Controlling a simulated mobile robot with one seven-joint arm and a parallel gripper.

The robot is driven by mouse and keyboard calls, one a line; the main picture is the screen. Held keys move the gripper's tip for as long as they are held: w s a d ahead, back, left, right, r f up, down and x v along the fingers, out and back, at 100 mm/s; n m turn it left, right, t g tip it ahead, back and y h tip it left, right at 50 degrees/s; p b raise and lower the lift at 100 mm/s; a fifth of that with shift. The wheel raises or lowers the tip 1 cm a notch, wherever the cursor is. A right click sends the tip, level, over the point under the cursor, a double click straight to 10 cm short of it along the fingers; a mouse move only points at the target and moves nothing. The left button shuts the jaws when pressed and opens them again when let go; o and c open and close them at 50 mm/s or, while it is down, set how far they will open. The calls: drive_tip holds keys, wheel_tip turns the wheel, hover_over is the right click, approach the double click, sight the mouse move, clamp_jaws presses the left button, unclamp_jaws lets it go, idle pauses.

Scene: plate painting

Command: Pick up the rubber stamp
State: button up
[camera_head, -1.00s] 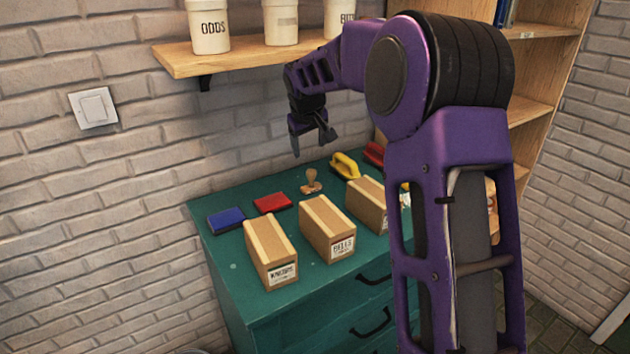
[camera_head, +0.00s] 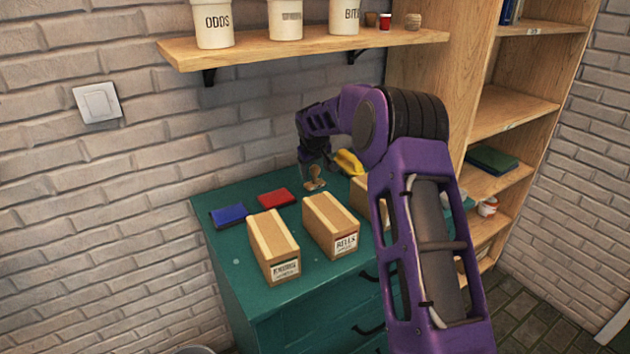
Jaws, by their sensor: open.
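The rubber stamp (camera_head: 314,184) has a light wooden handle and base. It stands on the green cabinet top (camera_head: 240,272) behind the cardboard boxes, between the red ink pad and the yellow-handled tool. My gripper (camera_head: 315,168) is open and low, right at the stamp, with its fingers pointing down and close around or just behind the handle. I cannot tell from this angle whether a finger touches it. The stamp's upper part is partly covered by the fingers.
A red pad (camera_head: 276,198) and a blue pad (camera_head: 229,215) lie left of the stamp. A yellow-handled tool (camera_head: 349,161) is close on its right. Cardboard boxes (camera_head: 330,225) stand in front. A wooden shelf (camera_head: 300,47) with white pots hangs above; a bookcase (camera_head: 510,110) stands at right.

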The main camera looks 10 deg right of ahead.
drive_tip(key=shift+x, duration=0.85)
drive_tip(key=shift+r, duration=0.1)
clamp_jaws()
wheel_tip(320, 180, up, 10)
drive_tip(key=shift+p, duration=0.55)
